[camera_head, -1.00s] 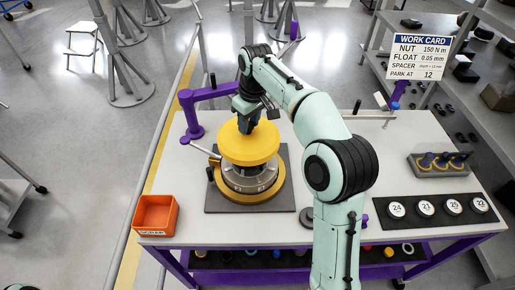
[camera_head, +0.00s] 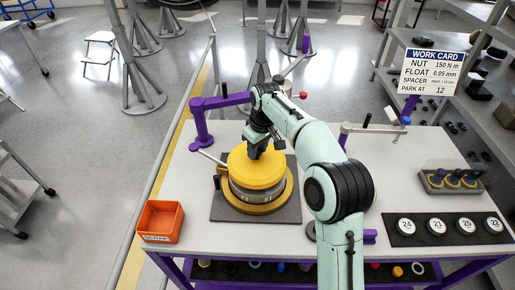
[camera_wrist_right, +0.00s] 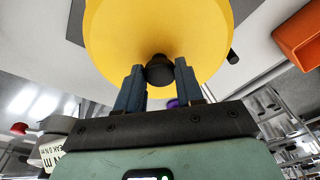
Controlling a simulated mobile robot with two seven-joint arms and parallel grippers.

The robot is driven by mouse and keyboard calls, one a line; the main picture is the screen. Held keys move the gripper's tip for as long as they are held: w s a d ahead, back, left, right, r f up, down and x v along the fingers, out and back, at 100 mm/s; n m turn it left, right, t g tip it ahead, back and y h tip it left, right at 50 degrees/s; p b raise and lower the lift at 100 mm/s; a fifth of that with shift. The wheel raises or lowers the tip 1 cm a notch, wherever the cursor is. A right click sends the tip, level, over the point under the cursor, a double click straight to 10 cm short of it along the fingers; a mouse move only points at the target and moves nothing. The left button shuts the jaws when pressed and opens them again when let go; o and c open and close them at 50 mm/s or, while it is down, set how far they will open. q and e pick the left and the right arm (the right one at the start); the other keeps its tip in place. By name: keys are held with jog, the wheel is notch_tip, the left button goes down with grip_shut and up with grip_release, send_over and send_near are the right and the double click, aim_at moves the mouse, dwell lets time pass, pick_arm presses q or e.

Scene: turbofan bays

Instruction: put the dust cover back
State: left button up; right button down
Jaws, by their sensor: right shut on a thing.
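The dust cover (camera_head: 254,171) is a thick yellow disc with a dark knob (camera_wrist_right: 160,70) on top. My right gripper (camera_head: 257,149) is shut on that knob from above, with one finger on each side in the wrist view (camera_wrist_right: 160,82). The cover is level over the silver numbered ring (camera_head: 246,195) of the round unit, and no gap shows between them. Whether it is fully seated I cannot tell. A wider yellow-orange ring (camera_head: 263,209) lies below, on a dark square mat (camera_head: 228,213). My left gripper is not in view.
A purple swing arm (camera_head: 222,101) stands behind the unit. An orange bin (camera_head: 161,221) is at the table's left front. A dark strip of numbered discs (camera_head: 447,229) and a grey holder with several dark-topped pieces (camera_head: 452,181) are at the right.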

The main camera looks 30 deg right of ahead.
aim_at(262, 162)
jog(key=shift+s+f, duration=0.25)
jog(key=shift+f, duration=0.15)
jog(key=c, duration=0.7)
grip_release()
jog(key=shift+w, duration=0.1)
pick_arm(q)
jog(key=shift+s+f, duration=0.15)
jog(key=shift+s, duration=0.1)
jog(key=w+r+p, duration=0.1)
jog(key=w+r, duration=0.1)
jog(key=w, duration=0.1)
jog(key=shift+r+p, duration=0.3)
jog(key=shift+p, duration=0.1)
pick_arm(e)
jog(key=r, duration=0.4)
jog(key=s+r, duration=0.1)
jog(key=r, duration=0.3)
jog(key=s+r, duration=0.1)
jog(key=r, duration=0.4)
jog(key=shift+d, duration=0.2)
jog(key=shift+w, duration=0.1)
